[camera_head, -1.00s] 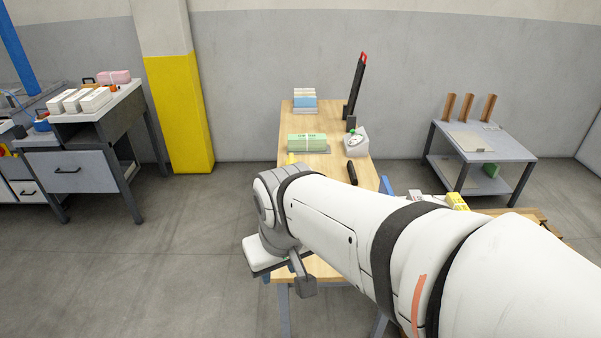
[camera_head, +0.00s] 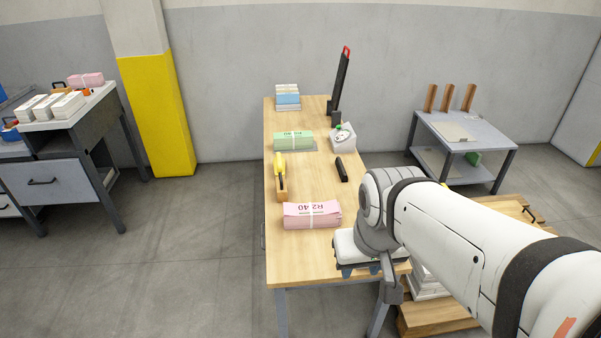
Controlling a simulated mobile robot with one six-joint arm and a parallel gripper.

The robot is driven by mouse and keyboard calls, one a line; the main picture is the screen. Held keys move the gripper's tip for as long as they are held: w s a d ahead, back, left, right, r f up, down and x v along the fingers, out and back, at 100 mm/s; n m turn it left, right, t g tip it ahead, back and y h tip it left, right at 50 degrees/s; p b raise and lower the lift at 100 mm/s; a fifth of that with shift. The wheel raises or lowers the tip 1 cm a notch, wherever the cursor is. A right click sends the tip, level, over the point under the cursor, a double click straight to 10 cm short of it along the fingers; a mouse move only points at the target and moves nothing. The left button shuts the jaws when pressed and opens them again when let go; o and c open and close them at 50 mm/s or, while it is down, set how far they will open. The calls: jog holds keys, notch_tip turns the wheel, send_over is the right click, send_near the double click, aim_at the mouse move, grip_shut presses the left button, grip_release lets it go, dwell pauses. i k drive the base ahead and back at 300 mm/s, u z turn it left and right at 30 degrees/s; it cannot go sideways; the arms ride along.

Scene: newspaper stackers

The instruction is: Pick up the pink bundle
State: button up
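A pink bundle (camera_head: 312,215) with a white band and the print "R2 40" lies flat on the near part of the wooden table (camera_head: 290,258). My gripper (camera_head: 360,270) is just right of the bundle, at the table's near right side. Its white body and blue fingertips show, apart from the pink bundle. The fingers are partly hidden under the gripper body, so their opening is unclear. Another pink bundle (camera_head: 86,79) lies on the grey bench at the far left.
A yellow-handled tool (camera_head: 280,175), a green bundle (camera_head: 293,141), a black object (camera_head: 341,169) and a white scale (camera_head: 343,137) stand farther back on the table. A tall black post (camera_head: 340,87) rises behind. A wooden pallet (camera_head: 430,317) with white stacks is at right.

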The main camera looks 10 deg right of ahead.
aim_at(309, 215)
jog(key=u, duration=0.05)
jog(key=i, duration=1)
jog(key=z, duration=0.05)
